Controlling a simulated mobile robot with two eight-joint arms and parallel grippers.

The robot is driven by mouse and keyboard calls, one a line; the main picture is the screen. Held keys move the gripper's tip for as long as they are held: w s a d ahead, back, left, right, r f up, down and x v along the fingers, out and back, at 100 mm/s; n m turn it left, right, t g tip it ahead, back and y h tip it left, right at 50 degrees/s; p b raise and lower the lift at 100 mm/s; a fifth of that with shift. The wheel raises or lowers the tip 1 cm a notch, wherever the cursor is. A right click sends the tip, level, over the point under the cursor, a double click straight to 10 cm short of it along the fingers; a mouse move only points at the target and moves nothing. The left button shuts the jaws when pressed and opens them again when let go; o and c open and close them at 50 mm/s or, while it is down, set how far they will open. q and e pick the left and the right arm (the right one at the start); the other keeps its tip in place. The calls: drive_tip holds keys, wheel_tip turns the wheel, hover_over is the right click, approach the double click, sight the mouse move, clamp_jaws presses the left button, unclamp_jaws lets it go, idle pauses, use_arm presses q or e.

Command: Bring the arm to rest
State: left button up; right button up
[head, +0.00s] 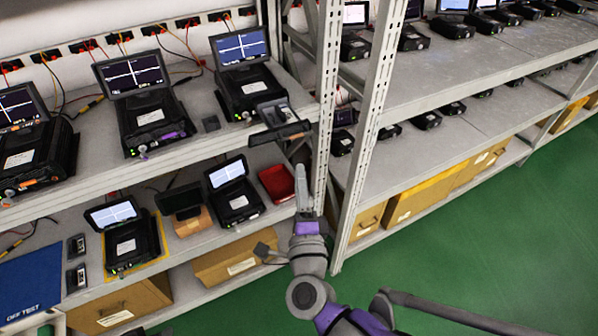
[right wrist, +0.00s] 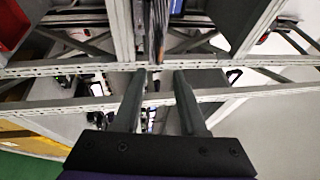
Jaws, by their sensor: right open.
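My right arm reaches up from the bottom of the head view. Its gripper (head: 301,182) points upward in front of the rack post, just right of the red tray (head: 277,185) on the lower shelf. In the right wrist view the two fingers of the right gripper (right wrist: 157,78) stand apart, with nothing seen held between them. Rack posts and rails show beyond them. The red tray also shows at that view's upper left corner (right wrist: 14,22). My left gripper is not in view.
The perforated rack post (head: 327,100) stands close to the gripper. Devices with lit screens (head: 145,100) fill the upper shelf, and a dark panel (head: 280,133) juts over its edge. Cardboard boxes (head: 225,260) lie below. The green floor (head: 500,220) at right is clear.

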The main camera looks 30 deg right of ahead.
idle(0.4)
drive_tip(key=a+f+n+g+y, duration=0.3)
drive_tip(key=a+f+n+y, duration=0.2)
drive_tip(key=a+n+y, duration=0.75)
drive_tip(key=s+d+f+n+g+h, duration=0.5)
drive_tip(key=s+d+f+n+g, duration=0.4)
drive_tip(key=s+d+f+n, duration=0.1)
wheel_tip(320, 180, down, 2)
drive_tip(key=shift+s+d+g, duration=0.2)
drive_tip(key=shift+s+g, duration=0.2)
drive_tip(key=shift+s, duration=0.15)
